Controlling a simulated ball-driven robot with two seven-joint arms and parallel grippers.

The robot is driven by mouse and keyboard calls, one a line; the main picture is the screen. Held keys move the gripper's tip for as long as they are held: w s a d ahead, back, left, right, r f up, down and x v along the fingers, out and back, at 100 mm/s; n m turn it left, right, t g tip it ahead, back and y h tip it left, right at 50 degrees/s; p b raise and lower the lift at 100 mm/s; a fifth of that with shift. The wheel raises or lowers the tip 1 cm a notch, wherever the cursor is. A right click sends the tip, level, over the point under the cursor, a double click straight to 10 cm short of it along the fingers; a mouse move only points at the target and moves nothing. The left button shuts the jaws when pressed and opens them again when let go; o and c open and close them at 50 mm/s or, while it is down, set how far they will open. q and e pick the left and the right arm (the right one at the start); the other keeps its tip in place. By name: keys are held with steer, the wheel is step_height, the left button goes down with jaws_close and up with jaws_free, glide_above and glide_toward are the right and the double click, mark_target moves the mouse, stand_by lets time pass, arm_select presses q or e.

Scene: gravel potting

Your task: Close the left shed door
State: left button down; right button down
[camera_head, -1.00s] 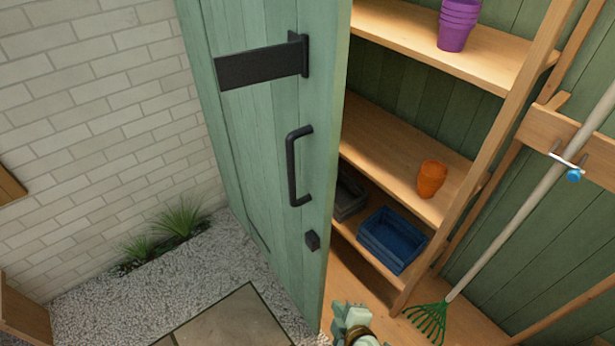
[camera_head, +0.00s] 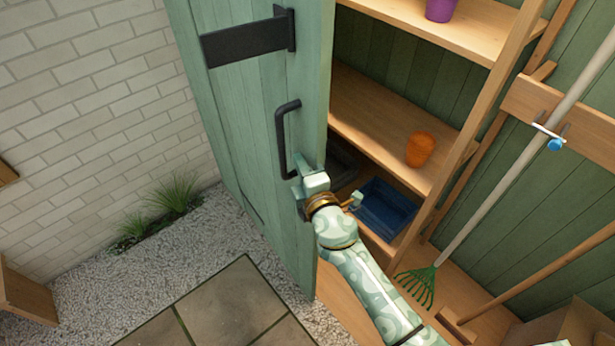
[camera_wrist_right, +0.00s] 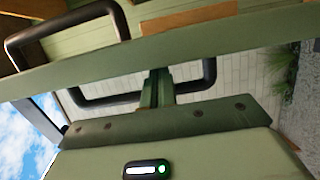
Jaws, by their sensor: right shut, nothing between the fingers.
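The left shed door (camera_head: 240,120) is green and stands open, with a black strap plate (camera_head: 245,42) and a black bar handle (camera_head: 282,140) on its face. My right gripper (camera_head: 300,190) is at the door's free edge, just below the handle. In the right wrist view, its fingers (camera_wrist_right: 157,86) are shut together and empty, close to the door edge (camera_wrist_right: 215,38). One black handle shows behind the fingers and another (camera_wrist_right: 65,32) at upper left. I cannot tell whether the fingers touch the door. My left gripper is out of view.
Inside the shed, wooden shelves (camera_head: 385,115) hold an orange pot (camera_head: 420,149), a purple pot (camera_head: 440,9) and a blue crate (camera_head: 383,208). A green rake (camera_head: 420,284) leans at right. A brick wall (camera_head: 80,110) and gravel (camera_head: 110,285) lie left.

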steer(key=shift+w+a, duration=0.1)
steer(key=shift+w, duration=0.25)
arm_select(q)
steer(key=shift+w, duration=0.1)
